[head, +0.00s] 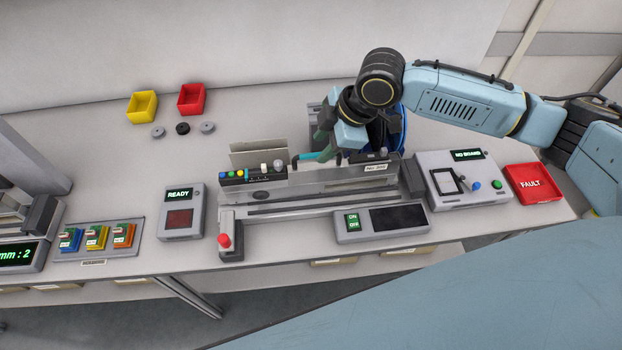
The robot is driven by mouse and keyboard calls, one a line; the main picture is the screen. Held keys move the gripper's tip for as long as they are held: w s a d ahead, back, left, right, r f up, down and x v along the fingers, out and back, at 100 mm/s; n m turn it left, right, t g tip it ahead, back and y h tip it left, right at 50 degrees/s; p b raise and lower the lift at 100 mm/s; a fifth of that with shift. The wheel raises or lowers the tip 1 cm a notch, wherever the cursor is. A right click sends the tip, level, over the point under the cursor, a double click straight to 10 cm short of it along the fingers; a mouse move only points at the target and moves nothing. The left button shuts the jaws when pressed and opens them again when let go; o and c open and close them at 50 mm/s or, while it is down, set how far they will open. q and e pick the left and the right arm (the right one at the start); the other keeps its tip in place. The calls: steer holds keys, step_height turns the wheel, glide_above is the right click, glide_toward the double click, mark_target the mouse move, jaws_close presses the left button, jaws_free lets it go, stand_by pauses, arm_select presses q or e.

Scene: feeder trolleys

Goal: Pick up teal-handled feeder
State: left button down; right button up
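A teal handle (313,156) shows in the head view, just behind the long grey rail unit (320,187) at the middle of the table. The rest of the feeder it belongs to is mostly hidden by the rail unit and my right arm. My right gripper (343,151) points down over the back of the rail unit, close to the right end of the teal handle. Its fingers are largely hidden, so I cannot tell whether they touch the handle or are open. My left gripper is out of view.
A READY box (182,212) stands left of the rail unit. A NO BOARD box (463,180) and a red FAULT tray (532,184) stand right. Yellow (142,106) and red (191,99) bins sit behind, with small round reels.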

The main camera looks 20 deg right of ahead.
mark_target(309, 154)
steer(key=shift+w+p+x, duration=0.2)
steer(key=shift+p+x, duration=0.15)
steer(key=shift+x, duration=3)
steer(key=shift+r, duration=0.15)
jaws_close()
steer(key=shift+w+r, duration=0.15)
